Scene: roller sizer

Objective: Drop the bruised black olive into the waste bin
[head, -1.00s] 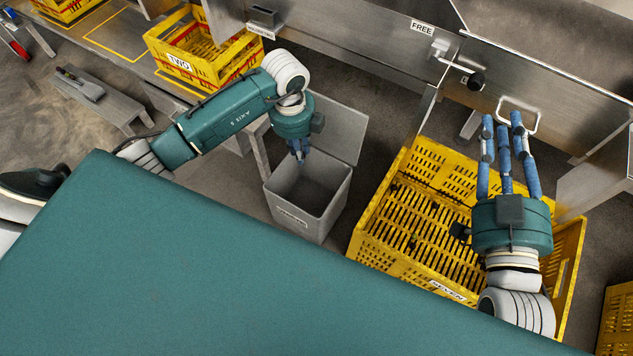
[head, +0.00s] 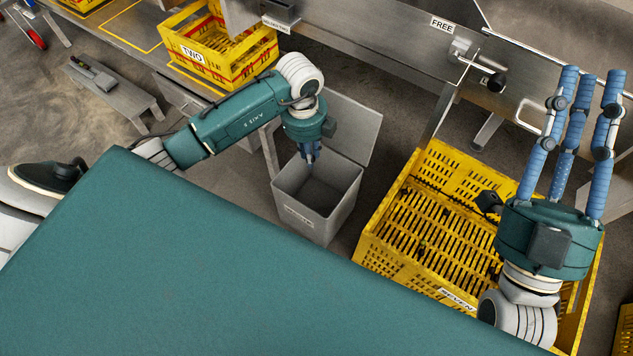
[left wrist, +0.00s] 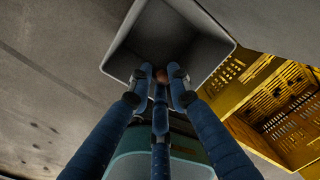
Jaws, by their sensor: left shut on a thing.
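The waste bin (head: 325,215) is a grey open box with its lid tilted back, standing on the floor. My left gripper (head: 309,157) points down over the bin's opening. In the left wrist view its blue fingers are closed on the olive (left wrist: 162,76), a small brownish-red round thing between the fingertips, with the grey bin (left wrist: 214,24) beyond it. In the head view the olive is hidden by the fingers. My right gripper (head: 590,90) is raised at the right with its three blue fingers spread apart, and nothing shows between them.
A yellow crate labelled SEVEN (head: 385,262) stands right of the bin, with dark bits in it. A yellow crate labelled TWO (head: 240,68) sits on the metal bench behind. A low grey stool (head: 135,108) stands at the left.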

